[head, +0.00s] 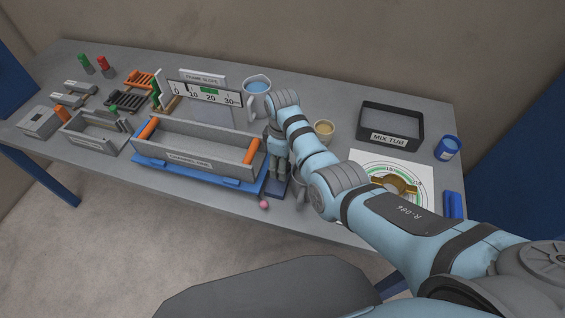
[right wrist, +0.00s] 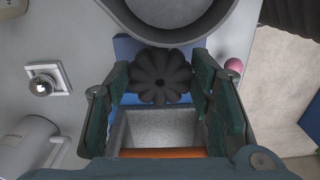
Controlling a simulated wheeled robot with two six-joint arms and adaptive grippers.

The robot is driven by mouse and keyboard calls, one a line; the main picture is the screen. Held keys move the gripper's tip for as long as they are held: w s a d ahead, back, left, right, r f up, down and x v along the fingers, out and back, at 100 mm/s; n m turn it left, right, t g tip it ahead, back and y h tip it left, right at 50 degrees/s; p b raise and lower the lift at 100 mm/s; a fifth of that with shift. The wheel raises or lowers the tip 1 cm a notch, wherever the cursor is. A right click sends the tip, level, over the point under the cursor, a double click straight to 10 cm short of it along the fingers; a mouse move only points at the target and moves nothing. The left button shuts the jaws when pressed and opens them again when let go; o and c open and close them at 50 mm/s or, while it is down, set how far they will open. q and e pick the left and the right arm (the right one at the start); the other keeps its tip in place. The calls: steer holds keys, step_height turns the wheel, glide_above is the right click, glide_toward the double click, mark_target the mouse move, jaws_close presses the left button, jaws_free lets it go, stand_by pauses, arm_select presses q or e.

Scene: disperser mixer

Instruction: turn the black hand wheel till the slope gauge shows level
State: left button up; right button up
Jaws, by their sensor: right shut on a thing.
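The black hand wheel (right wrist: 160,76) shows in the right wrist view as a dark lobed knob at the end of a grey trough. My right gripper (right wrist: 162,82) has a finger on each side of it and is shut on it. In the head view my right gripper (head: 278,163) points down at the right end of the trough and hides the wheel. My left gripper is not in view.
The grey trough (head: 190,158) with orange rollers rests on a blue base (head: 200,177). A jug (head: 257,104) and a beige cup (head: 324,128) stand close to my right arm. A black mix tub (head: 391,136) and blue jar (head: 446,149) stand right. A pink ball (head: 264,204) sits near the front edge.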

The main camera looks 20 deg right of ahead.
steer(key=shift+n, duration=2.2)
steer(key=shift+f, duration=0.1)
steer(key=o, duration=1.2)
steer(key=shift+w+a, duration=0.1)
steer(key=shift+c, duration=0.2)
step_height(320, 180, up, 8)
steer(key=shift+f, duration=0.2)
